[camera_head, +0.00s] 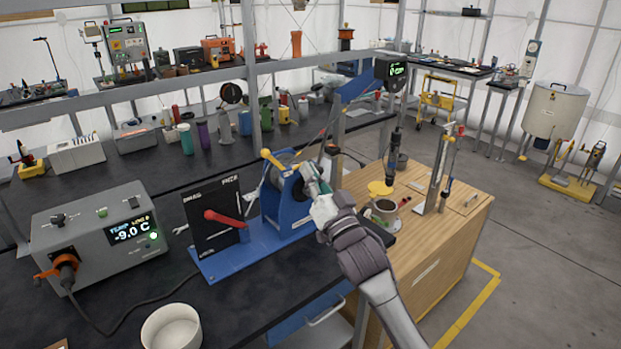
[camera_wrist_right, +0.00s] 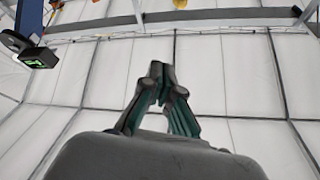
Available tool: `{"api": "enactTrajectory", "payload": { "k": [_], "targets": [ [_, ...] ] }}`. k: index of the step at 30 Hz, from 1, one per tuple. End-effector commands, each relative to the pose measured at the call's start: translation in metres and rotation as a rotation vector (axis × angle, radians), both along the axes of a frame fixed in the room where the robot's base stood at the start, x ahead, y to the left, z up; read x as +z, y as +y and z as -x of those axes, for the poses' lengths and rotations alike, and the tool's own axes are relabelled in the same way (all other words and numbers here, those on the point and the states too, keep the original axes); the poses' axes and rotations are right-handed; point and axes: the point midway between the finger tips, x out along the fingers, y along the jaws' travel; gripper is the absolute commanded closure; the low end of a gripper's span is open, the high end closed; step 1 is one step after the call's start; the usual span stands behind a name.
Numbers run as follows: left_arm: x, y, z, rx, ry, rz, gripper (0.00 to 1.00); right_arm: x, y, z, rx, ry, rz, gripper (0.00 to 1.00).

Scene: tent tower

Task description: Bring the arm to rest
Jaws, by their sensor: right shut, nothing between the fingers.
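My right arm (camera_head: 362,255) comes in from the bottom right of the head view. Its gripper (camera_head: 311,177) is in front of the blue winch-like device (camera_head: 285,200) with the yellow-tipped handle; I cannot tell whether it touches it. In the right wrist view my right gripper (camera_wrist_right: 158,72) points up at the white tent wall, its fingertips together and nothing between them. My left gripper is not in view.
A grey control box (camera_head: 105,235) reading -9.0 C and a white bowl (camera_head: 172,328) stand on the black bench. A black panel with a red lever (camera_head: 225,217) is beside the blue device. A wooden cabinet (camera_head: 440,245) stands right, with open floor beyond.

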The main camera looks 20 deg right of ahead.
Motion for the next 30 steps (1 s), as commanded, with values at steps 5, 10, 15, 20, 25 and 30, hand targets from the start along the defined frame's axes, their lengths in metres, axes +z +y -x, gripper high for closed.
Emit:
{"api": "enactTrajectory", "payload": {
  "k": [5,10,15,20,25,30],
  "targets": [
    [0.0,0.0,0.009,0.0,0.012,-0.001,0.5,0.0,0.0,0.001,0.0,0.001,0.0,1.0],
    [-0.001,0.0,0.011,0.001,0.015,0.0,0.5,0.0,0.0,0.001,0.0,0.0,-0.001,1.0],
    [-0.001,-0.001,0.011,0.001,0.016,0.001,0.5,-0.009,0.0,0.003,-0.008,0.025,0.005,1.0],
    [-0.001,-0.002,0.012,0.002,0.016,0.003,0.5,-0.072,-0.001,0.025,-0.069,0.23,0.079,1.0],
    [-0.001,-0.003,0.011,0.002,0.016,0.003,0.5,-0.178,-0.004,0.094,-0.121,0.612,0.251,1.0],
    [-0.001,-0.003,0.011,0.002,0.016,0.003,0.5,-0.254,-0.005,0.187,-0.084,0.966,0.435,1.0]
  ]
}}
